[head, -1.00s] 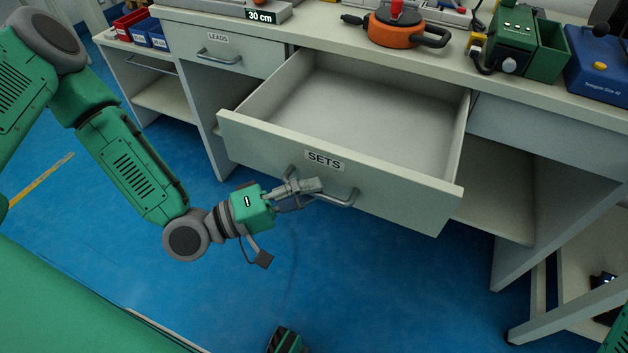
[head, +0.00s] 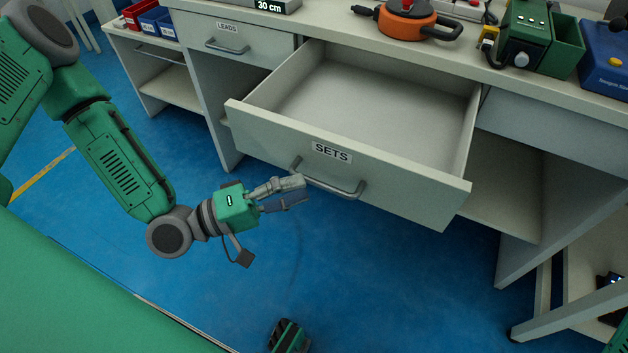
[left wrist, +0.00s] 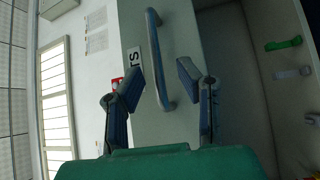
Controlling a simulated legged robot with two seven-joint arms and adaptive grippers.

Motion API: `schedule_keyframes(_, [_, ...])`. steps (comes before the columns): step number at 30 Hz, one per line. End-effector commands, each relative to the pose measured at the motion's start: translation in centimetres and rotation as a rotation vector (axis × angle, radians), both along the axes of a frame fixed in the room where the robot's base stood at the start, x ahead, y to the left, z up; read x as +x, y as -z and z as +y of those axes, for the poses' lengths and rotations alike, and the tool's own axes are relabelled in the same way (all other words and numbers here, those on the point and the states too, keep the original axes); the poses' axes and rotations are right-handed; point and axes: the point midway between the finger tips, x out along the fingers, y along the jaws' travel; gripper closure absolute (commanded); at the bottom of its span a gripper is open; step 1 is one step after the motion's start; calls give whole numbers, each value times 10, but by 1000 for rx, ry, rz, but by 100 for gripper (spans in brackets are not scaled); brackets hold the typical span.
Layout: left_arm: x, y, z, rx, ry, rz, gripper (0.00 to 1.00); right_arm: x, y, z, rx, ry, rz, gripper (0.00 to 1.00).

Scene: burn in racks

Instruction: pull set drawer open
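The drawer labelled SETS (head: 405,192) is pulled well out of the bench, and its inside looks empty. Its grey bar handle (head: 335,188) is on the front below the label. My left gripper (head: 303,190) is just left of the handle, with its two fingers spread and nothing held. In the left wrist view the handle (left wrist: 158,62) runs upright in the picture, beyond and between the parted fingertips (left wrist: 160,78), apparently clear of them. The SETS label (left wrist: 134,66) is partly hidden behind a finger. My right gripper is not seen.
The closed LEADS drawer (head: 230,40) is left of the open one. On the bench top (head: 330,22) stand an orange device (head: 405,22), a green unit (head: 525,40) and a blue box (head: 607,65).

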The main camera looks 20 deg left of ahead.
Motion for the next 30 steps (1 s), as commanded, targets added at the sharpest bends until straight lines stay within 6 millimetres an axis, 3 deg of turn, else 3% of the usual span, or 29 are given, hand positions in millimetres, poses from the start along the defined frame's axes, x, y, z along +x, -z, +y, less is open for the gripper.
schedule_keyframes(6, [-31,7,35,2,-3,3,69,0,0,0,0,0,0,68])
schedule_keyframes(12, [-49,11,54,3,-1,3,69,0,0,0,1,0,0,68])
schedule_keyframes(30, [-54,12,59,2,1,3,69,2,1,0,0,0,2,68])
